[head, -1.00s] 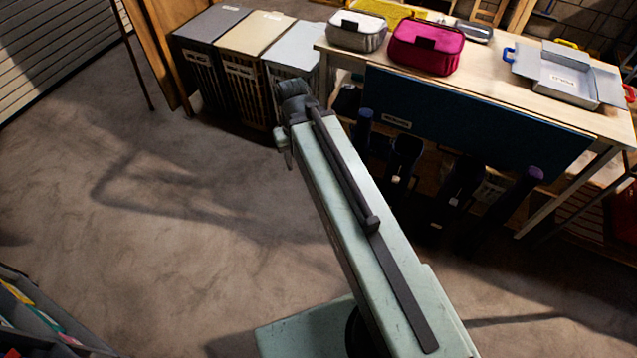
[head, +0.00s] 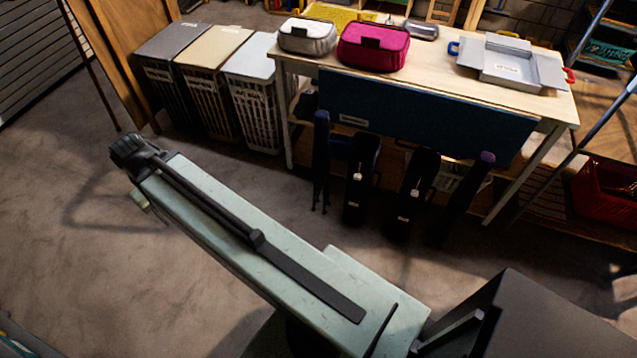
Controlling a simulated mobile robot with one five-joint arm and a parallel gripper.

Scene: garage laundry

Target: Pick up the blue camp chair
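Several slim dark upright shapes stand on the floor in front of the table, perhaps folded camp chairs. The leftmost dark upright (head: 321,160) has a blue top. Two wider dark uprights (head: 361,180) (head: 417,187) stand in the middle, and another dark upright (head: 468,195) with a purple top leans at the right. I cannot tell for sure which is the blue camp chair. My arm reaches to the left over the floor, and its dark end with my gripper (head: 138,155) is well left of these shapes, apart from them. The fingers cannot be made out.
A wooden table (head: 440,85) with a blue front panel (head: 420,115) carries a grey case (head: 307,38), a magenta case (head: 373,48) and a grey tray (head: 510,62). Three lidded hampers (head: 205,85) stand left of it. A red crate (head: 605,190) is at right. Floor at left is open.

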